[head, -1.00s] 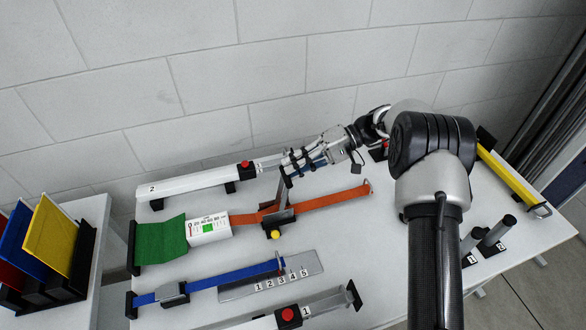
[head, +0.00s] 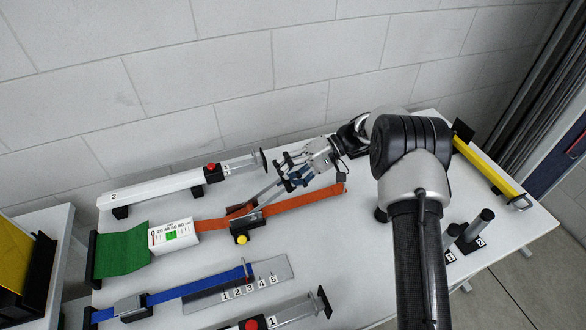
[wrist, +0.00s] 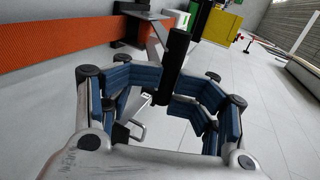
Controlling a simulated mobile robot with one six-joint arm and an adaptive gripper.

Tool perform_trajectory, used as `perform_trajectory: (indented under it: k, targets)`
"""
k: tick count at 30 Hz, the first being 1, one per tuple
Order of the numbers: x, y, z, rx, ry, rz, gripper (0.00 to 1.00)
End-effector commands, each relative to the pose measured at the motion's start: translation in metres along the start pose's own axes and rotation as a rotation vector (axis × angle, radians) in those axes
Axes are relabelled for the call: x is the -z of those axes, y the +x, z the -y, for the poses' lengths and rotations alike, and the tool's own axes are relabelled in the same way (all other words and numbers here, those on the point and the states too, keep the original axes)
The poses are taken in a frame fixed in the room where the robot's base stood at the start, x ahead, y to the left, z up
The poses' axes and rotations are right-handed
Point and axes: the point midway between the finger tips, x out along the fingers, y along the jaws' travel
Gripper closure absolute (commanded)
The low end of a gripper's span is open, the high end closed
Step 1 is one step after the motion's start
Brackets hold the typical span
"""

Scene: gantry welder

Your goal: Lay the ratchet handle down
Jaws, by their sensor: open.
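The ratchet handle (head: 264,192) is a grey lever that slants up and to the right from the ratchet body (head: 247,222) on the orange strap (head: 310,199). In the wrist view its black grip (wrist: 172,64) stands between my blue-padded fingers, with gaps on both sides. My gripper (head: 284,175) is open at the upper end of the handle; it also shows in the wrist view (wrist: 162,88). The fingers partly hide the grip in the head view. A yellow knob (head: 241,239) sits at the front of the ratchet body.
A white rail with a red button (head: 211,168) lies behind the strap. A white gauge block (head: 174,237) and green webbing (head: 122,254) lie to the left. A blue strap (head: 197,284) over a numbered plate (head: 275,268) lies in front. Two dark posts (head: 476,229) stand right.

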Motion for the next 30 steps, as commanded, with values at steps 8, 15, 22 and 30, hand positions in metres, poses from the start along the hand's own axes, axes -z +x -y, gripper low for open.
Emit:
perform_trajectory:
  k: [8,15,22,30]
  targets:
    - [-0.002,0.005,-0.001,0.003,0.006,0.009,0.77]
    - [-0.002,0.004,0.0,0.004,0.004,0.009,0.77]
    - [-0.002,0.004,-0.001,0.004,0.004,0.008,0.77]
    - [-0.002,0.006,-0.019,0.004,0.004,0.009,0.77]
